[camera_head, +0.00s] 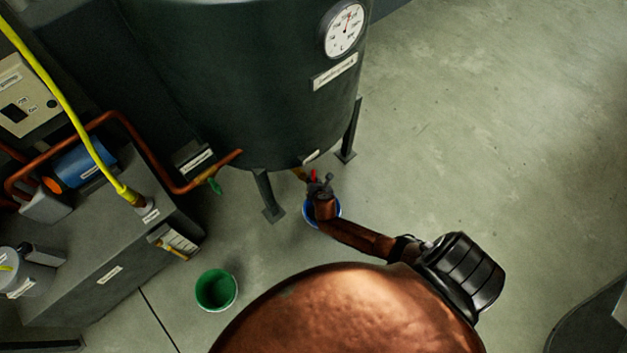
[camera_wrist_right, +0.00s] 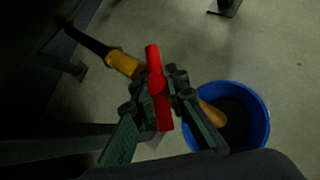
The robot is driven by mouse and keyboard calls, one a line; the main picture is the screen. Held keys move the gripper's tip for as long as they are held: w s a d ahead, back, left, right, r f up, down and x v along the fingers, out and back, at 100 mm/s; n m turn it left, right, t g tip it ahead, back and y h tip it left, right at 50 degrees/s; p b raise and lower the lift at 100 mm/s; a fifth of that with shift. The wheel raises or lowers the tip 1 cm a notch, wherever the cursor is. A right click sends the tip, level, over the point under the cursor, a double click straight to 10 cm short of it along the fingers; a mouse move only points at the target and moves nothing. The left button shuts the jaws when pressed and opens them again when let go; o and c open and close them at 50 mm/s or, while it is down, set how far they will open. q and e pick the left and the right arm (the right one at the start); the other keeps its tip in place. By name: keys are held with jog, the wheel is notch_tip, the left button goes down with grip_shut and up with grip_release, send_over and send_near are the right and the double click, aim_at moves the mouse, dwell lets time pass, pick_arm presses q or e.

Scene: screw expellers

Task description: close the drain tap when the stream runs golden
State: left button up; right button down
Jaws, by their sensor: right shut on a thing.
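The drain tap has a red lever handle (camera_wrist_right: 157,88) and a brass body (camera_wrist_right: 123,63), under the dark tank (camera_head: 240,80). My right gripper (camera_head: 320,187) is at the tap; in the right wrist view (camera_wrist_right: 160,90) its fingers are shut on the red handle. The handle lies at a slant across the line of the brass pipe. A golden-brown piece (camera_wrist_right: 211,112) shows beyond the fingers, over the blue bucket (camera_wrist_right: 262,118); I cannot tell whether it is spout or stream. The bucket's inside looks dark. My left gripper is not in view.
A green bucket (camera_head: 216,290) stands on the floor to the left. The tank's legs (camera_head: 268,196) stand close to the tap. A copper pipe (camera_head: 130,127) and grey machine block (camera_head: 110,260) are at left.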

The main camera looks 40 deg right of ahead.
jog(key=shift+w+a+m, duration=0.1)
jog(key=shift+a+m, duration=0.05)
jog(key=shift+m, duration=0.15)
jog(key=shift+a+m+g+h, duration=0.1)
jog(key=shift+m+g+h, duration=0.6)
jog(key=shift+m+h, duration=0.4)
jog(key=m+g+h, duration=0.1)
jog(key=m, duration=0.1)
jog(key=shift+m+g, duration=0.3)
jog(key=shift+m, duration=0.1)
jog(key=shift+m+h, duration=0.3)
jog(key=shift+w+m+g+h+b, duration=0.1)
jog(key=shift+m+g+h+b, duration=0.25)
jog(key=shift+m+g, duration=0.35)
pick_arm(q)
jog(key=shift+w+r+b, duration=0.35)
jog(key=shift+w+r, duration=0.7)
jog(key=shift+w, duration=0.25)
pick_arm(e)
jog(key=shift+m+g, duration=0.6)
jog(key=shift+m, duration=0.3)
jog(key=shift+r, duration=0.1)
jog(key=c, duration=1.9)
grip_release()
jog(key=shift+h, duration=0.25)
jog(key=shift+c, duration=0.2)
